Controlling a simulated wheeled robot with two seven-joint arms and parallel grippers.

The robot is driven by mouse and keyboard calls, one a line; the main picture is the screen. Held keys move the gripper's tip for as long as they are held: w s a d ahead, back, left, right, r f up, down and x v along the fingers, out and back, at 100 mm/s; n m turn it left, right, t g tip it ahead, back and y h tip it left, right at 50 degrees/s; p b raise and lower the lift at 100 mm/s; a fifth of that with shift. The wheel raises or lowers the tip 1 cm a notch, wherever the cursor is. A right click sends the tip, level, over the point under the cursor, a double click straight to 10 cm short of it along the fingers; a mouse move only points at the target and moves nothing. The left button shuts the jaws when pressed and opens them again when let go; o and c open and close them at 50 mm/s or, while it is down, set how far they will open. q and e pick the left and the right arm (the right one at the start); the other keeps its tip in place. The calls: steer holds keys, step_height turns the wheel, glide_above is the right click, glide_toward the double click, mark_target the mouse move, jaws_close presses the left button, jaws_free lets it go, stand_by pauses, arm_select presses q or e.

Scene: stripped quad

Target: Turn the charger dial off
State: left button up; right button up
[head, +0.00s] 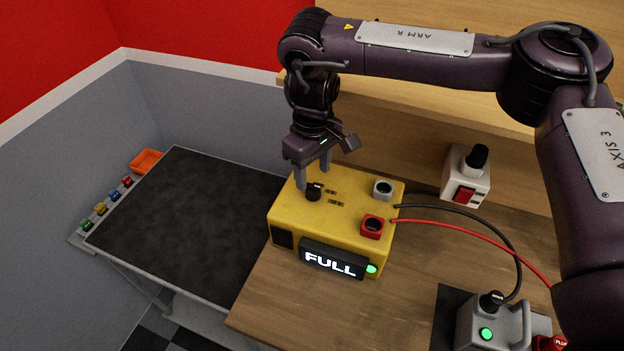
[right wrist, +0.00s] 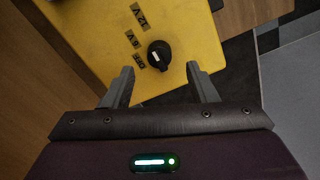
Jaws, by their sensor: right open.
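The yellow charger (head: 340,222) stands on the wooden bench, with a black display (head: 332,259) reading "FULL" and a lit green lamp on its front. Its black dial (head: 314,191) is on top near the left rear; the dial also shows in the right wrist view (right wrist: 160,54), with a white mark on it and labels beside it, including 12V and 6V. My right gripper (head: 312,174) is open just above the dial. In the right wrist view its fingers (right wrist: 160,72) stand apart on either side of the dial, seemingly not touching it. My left gripper is not in view.
A red socket (head: 372,227) and a grey socket (head: 383,188) sit on the charger's right side. Red and black cables run right to a grey unit (head: 487,326). A white switch box (head: 465,178) stands behind. A dark table (head: 190,225) with an orange tray (head: 147,162) is left.

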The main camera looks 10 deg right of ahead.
mark_target(313, 185)
steer(key=shift+f, duration=2.4)
steer(key=c, duration=1)
